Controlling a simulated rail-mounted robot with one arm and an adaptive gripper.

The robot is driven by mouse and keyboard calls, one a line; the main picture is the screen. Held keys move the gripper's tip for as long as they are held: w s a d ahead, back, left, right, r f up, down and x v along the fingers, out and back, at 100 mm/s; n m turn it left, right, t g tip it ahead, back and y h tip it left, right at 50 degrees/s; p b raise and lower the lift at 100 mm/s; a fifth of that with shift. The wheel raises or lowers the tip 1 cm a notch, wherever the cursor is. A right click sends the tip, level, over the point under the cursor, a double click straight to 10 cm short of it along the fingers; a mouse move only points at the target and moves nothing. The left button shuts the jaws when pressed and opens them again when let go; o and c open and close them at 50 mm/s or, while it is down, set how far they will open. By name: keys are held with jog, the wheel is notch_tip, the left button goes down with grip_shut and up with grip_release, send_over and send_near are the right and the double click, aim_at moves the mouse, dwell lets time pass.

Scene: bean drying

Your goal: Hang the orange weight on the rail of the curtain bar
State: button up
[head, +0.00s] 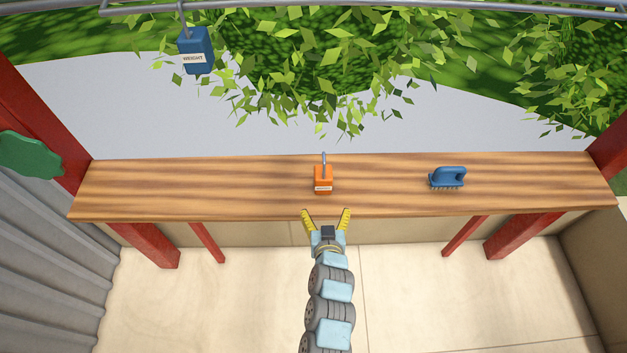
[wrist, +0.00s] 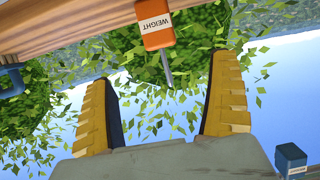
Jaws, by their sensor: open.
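The orange weight (head: 324,178), with a white label and a grey hook on top, stands upright on the wooden counter, near its middle. In the wrist view the orange weight (wrist: 158,36) appears upside down at the top, its hook pointing down the picture. The grey rail (head: 140,13) of the curtain bar runs along the top edge of the head view. A blue weight (head: 196,51) hangs from it by its hook at the left. My gripper (head: 326,212) has its yellow fingers spread and empty, at the counter's front edge just short of the orange weight.
Red posts (head: 42,120) stand at the sides.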

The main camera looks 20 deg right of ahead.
aim_at(324, 182)
jog(key=shift+p+x, duration=1.15)
jog(key=shift+x, duration=3.8)
jog(key=shift+w+d+f, duration=0.15)
jog(key=shift+w+d, duration=0.05)
jog(key=shift+w, duration=0.3)
jog(key=shift+r+p+x, duration=0.15)
jog(key=shift+p+x, duration=0.3)
jog(key=shift+x, duration=0.5)
jog(key=shift+r+p+x, duration=0.15)
jog(key=shift+p+x, duration=0.3)
jog(key=shift+x, duration=1.6)
jog(key=shift+c, duration=0.2)
jog(key=c, duration=1.3)
